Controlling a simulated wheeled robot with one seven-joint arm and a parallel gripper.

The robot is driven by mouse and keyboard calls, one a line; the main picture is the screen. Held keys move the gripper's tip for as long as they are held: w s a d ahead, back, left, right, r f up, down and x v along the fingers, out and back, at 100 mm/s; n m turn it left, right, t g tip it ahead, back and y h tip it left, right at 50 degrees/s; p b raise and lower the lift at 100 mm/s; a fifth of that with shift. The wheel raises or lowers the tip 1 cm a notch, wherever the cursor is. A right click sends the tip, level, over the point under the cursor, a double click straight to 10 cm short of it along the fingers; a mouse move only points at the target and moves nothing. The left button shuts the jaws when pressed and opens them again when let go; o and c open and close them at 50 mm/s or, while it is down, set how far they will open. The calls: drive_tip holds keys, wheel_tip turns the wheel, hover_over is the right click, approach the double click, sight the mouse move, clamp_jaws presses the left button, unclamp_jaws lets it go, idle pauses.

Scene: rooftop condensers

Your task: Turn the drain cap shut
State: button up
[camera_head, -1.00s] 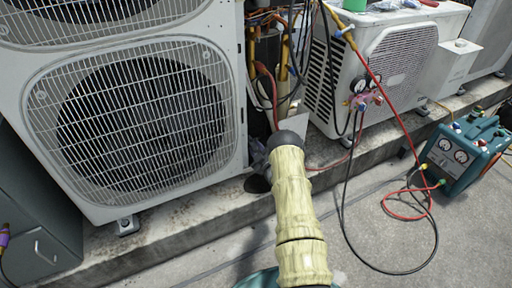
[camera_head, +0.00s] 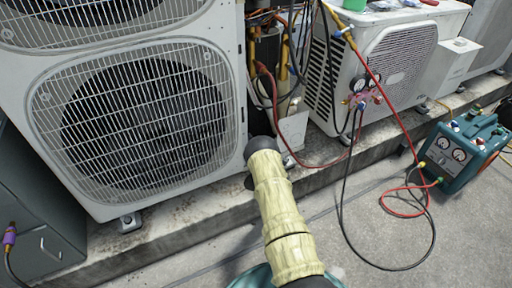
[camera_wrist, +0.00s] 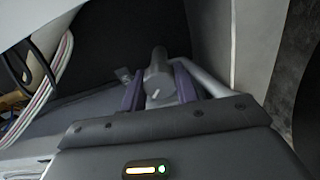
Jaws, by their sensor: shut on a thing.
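In the wrist view a grey cylindrical drain cap (camera_wrist: 158,88) with a small white mark on its face sits between the two purple fingers of my gripper (camera_wrist: 159,86). The fingers are shut on it, one on each side. A grey pipe (camera_wrist: 210,82) runs just right of the fingers. In the head view my pale yellow arm reaches to the lower right corner of the large condenser (camera_head: 140,125); the cap and my fingers are hidden there.
A concrete ledge (camera_head: 190,215) carries the condensers. Open wiring and copper pipes (camera_head: 268,60) are beside the large unit. A smaller condenser (camera_head: 385,60) with gauges (camera_head: 362,92) and hoses stands to the right. A teal recovery machine (camera_head: 460,150) is on the floor.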

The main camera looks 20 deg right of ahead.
drive_tip(key=shift+s+f, duration=0.1)
drive_tip(key=o, duration=1)
drive_tip(key=s+p, duration=0.2)
drive_tip(key=s, duration=0.3)
drive_tip(key=s+p, duration=0.3)
drive_tip(key=s, duration=0.3)
drive_tip(key=s+p, duration=0.2)
drive_tip(key=s, duration=0.4)
drive_tip(key=shift+s+d, duration=0.2)
drive_tip(key=shift+d, duration=0.1)
drive_tip(key=shift+w, duration=0.1)
